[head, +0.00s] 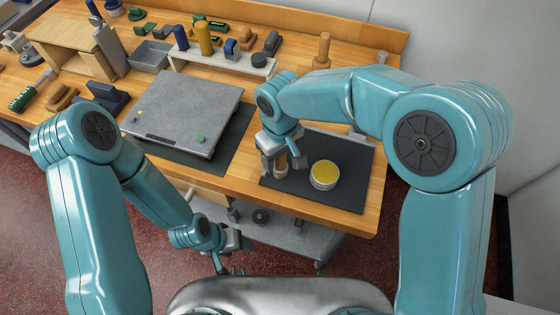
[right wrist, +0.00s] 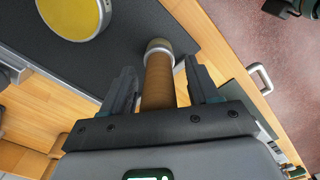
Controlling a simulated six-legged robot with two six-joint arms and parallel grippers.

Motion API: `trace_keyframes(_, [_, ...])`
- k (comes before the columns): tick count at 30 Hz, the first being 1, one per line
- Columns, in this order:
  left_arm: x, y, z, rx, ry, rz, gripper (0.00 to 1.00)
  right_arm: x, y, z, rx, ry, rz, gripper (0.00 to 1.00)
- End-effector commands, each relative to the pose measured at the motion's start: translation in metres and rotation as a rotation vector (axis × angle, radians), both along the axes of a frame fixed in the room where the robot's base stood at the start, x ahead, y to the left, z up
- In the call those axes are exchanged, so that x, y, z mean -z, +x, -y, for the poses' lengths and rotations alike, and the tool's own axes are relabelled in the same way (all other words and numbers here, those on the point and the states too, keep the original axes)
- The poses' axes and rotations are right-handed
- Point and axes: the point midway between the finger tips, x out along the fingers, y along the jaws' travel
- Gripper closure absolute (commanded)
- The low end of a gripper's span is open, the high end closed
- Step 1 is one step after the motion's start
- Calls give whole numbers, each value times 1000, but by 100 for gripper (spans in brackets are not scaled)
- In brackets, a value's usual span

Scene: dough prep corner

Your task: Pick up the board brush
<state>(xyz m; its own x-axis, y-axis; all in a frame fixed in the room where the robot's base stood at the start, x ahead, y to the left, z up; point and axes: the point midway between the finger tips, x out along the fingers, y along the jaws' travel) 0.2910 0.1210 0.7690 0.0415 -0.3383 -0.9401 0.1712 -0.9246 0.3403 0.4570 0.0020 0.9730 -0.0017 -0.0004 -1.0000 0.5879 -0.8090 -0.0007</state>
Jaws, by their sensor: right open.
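What looks like the board brush is a short brown cylinder with a pale band and a rounded end. It is on the dark mat (head: 340,183) at the right of the bench. In the head view the brush (head: 281,168) is partly hidden by my right gripper (head: 275,162). In the right wrist view the brush (right wrist: 158,78) lies between the two fingers of the right gripper (right wrist: 163,88), which are open with a gap on each side. My left gripper (head: 228,250) hangs low in front of the bench; its jaws are too small to read.
A round tin with a yellow top (head: 324,175) is on the same mat, just right of the brush. A grey slab (head: 185,110) lies to the left. A white rack (head: 225,62) with several bottles and a wooden peg-shaped thing (head: 322,50) stand behind.

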Motion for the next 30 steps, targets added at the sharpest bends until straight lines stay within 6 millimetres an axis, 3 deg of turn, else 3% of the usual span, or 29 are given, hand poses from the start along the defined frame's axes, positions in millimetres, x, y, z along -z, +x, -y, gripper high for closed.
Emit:
trace_keyframes(6, [0,0,0,0,0,0,38,1,0,0,0,1,1,43])
trace_keyframes(11, [0,0,0,0,0,0,38,0,0,0,0,1,1,95])
trace_keyframes(12, [0,0,0,0,0,0,38,0,0,0,0,0,1,100])
trace_keyframes(23, [1,0,0,0,0,0,38,-4,0,0,0,0,2,100])
trace_keyframes(30, [5,0,0,0,0,0,38,-37,1,-1,0,3,6,100])
